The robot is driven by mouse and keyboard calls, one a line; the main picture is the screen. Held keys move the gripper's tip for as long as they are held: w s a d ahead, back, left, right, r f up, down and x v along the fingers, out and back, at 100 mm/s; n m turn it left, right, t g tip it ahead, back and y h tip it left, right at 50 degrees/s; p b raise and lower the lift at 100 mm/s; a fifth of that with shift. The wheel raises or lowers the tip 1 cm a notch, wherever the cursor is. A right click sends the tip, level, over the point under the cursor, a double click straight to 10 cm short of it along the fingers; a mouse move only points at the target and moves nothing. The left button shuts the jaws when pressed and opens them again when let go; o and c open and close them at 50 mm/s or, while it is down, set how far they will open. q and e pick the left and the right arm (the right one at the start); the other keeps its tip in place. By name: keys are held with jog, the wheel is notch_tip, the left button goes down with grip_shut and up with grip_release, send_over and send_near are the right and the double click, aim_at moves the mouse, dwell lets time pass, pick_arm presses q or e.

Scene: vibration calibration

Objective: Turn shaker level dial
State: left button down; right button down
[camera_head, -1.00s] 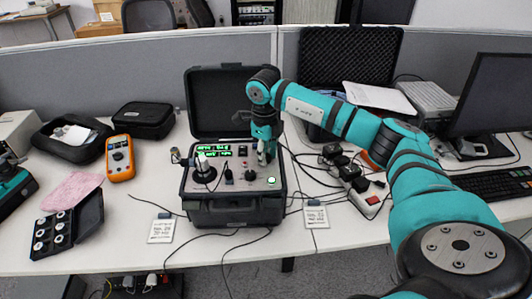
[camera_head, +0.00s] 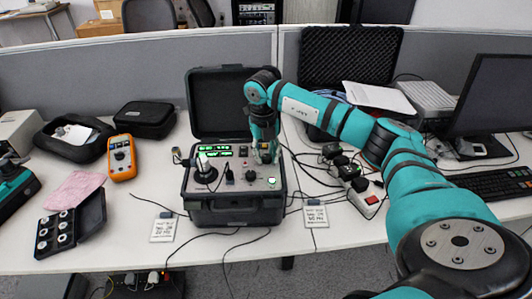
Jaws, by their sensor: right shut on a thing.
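The shaker control unit (camera_head: 237,210) is an open black case on the desk, with a grey panel of knobs, plugs and green readouts (camera_head: 214,151). My right gripper (camera_head: 266,158) points down at the right rear of the panel. It is shut on a small dial there, which the fingers mostly hide. A cylindrical sensor on a round black mount (camera_head: 205,173) stands at the panel's left. Part of my left arm shows at the left edge; its fingers are unclear.
Cables run from the case to a power strip (camera_head: 366,198) at the right. An orange multimeter (camera_head: 121,158), a pink cloth (camera_head: 75,190) and a black box of small parts (camera_head: 68,228) lie left. A monitor stands far right.

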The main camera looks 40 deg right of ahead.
aim_at(264, 157)
jog(key=shift+r+m, duration=0.15)
jog(key=shift+m, duration=0.25)
jog(key=c, duration=1)
grip_release()
jog(key=r, duration=1.2)
jog(key=shift+w+a, duration=0.15)
jog(key=shift+a, duration=0.1)
jog(key=shift+f, duration=0.1)
